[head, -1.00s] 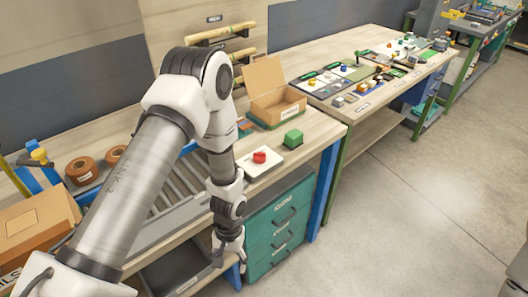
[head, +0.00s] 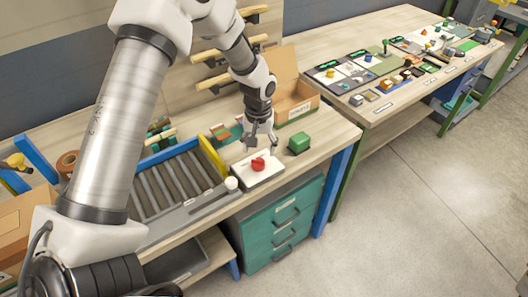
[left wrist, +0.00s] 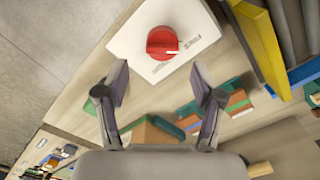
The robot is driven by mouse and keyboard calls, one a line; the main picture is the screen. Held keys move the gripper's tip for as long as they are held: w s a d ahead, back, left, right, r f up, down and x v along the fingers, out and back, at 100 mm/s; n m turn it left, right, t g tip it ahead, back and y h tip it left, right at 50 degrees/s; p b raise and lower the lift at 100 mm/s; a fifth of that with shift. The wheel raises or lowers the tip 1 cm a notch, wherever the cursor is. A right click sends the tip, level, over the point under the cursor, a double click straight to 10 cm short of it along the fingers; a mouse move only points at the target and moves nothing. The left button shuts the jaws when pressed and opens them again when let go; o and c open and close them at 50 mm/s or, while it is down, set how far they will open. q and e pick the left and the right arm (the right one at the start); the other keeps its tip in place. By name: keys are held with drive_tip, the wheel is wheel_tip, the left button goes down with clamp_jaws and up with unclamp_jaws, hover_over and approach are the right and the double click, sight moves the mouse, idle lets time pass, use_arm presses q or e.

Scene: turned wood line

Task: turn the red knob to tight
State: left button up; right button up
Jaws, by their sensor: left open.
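The red knob (head: 258,164) sits on a white plate (head: 268,176) on the wooden bench. In the left wrist view the knob (left wrist: 162,42) shows a white pointer line on its right side. The plate (left wrist: 197,22) carries small dark print that I cannot read. My left gripper (head: 261,146) hangs just behind and above the knob in the head view. In the left wrist view its two fingers (left wrist: 160,82) are spread apart with nothing between them, and the knob lies beyond the tips. My right gripper does not show.
A green block (head: 298,143) stands right of the plate, and an open cardboard box (head: 296,108) stands behind it. A roller conveyor (head: 172,185) with a yellow end bar (head: 212,157) lies to the left.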

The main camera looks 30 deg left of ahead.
sight(258, 160)
use_arm(q)
drive_tip(key=shift+s+f+p, duration=0.35)
drive_tip(key=shift+s+f, duration=0.75)
drive_tip(key=shift+f, duration=0.15)
drive_tip(key=f, duration=0.1)
drive_tip(key=w+f, duration=0.1)
drive_tip(key=shift+w+f, duration=0.25)
drive_tip(key=shift+f, duration=0.1)
drive_tip(key=shift+w+f, duration=0.2)
drive_tip(key=shift+w, duration=0.05)
drive_tip(key=shift+s+r, duration=0.2)
drive_tip(key=shift+s, duration=0.1)
drive_tip(key=shift+c, duration=1)
drive_tip(key=shift+s+r, duration=0.15)
drive_tip(key=c, duration=0.9)
drive_tip(key=shift+c, duration=0.2)
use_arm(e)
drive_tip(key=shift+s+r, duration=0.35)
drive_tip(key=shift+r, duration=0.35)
